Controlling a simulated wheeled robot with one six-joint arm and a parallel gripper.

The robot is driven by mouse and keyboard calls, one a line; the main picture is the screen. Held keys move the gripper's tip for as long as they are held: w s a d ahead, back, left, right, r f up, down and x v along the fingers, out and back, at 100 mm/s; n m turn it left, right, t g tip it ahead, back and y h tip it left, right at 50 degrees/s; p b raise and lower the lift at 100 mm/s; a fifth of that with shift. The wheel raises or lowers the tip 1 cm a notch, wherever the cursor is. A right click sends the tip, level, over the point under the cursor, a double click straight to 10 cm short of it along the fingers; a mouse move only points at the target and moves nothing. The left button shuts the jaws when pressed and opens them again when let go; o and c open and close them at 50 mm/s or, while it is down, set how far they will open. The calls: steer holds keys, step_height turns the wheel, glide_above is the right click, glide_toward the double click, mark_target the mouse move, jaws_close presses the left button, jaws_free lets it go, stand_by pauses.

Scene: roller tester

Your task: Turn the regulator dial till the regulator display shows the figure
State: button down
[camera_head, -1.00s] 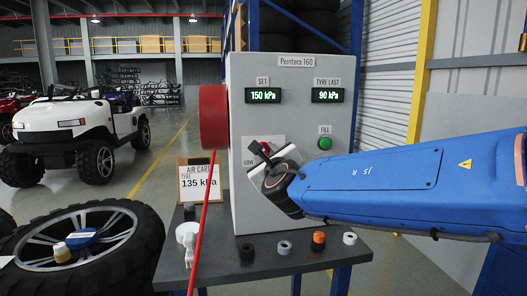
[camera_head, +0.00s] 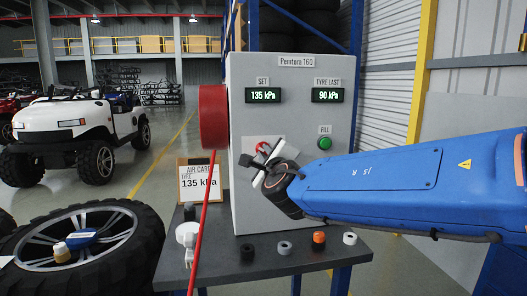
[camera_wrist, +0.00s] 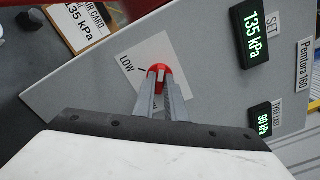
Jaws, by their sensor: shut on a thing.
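The grey regulator box (camera_head: 290,203) stands on a dark table. Its SET display (camera_head: 263,95) reads 135 kPa in green, and it also shows in the wrist view (camera_wrist: 254,32). The TYRE LAST display (camera_head: 328,95) reads 90 kPa. The red regulator dial (camera_wrist: 157,69) sits on a white plate marked LOW. In the head view the dial (camera_head: 263,146) is mostly hidden by my gripper (camera_head: 260,160). My gripper, seen in the wrist view (camera_wrist: 161,85), is shut on the dial. The air card (camera_head: 199,182) reads TYRE 135 kPa.
A green FILL button (camera_head: 325,143) is on the box, right of the dial. A red hose reel (camera_head: 213,117) is on the box's left side, its hose hanging down. Several small caps or rings lie along the front of the table (camera_head: 219,272). A large tyre (camera_head: 150,238) lies at left.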

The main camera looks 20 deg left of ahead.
steer(key=c, duration=1.5)
jaws_free()
steer(key=v, duration=0.6)
